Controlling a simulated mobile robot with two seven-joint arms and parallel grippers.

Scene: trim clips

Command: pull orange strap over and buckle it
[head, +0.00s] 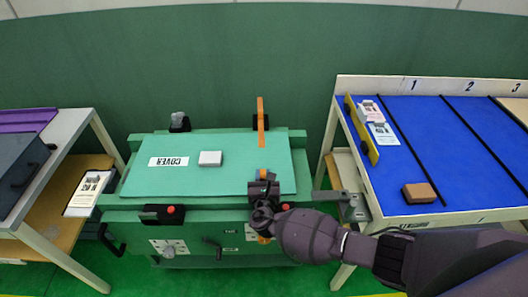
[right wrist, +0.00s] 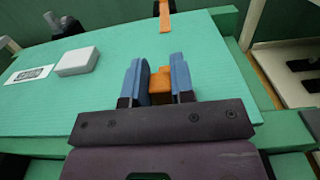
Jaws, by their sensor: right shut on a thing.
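A green cover (head: 215,180) with a COVER label lies on the green machine case. An orange strap (head: 260,120) stands at the cover's back edge, by a black mount; the right wrist view shows its lower end (right wrist: 165,20). My right gripper (head: 263,179) is over the cover's front edge, its blue fingers shut on an orange piece (right wrist: 160,86). Bare cover shows between this piece and the strap; I cannot tell whether they are joined. Another orange bit (head: 264,239) shows below the gripper. The buckle area at the front is partly hidden by my right arm. My left gripper is not in view.
A white block (head: 210,158) lies on the cover. A blue-topped table (head: 450,150) stands right, a shelf with a dark grey box (head: 20,165) left.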

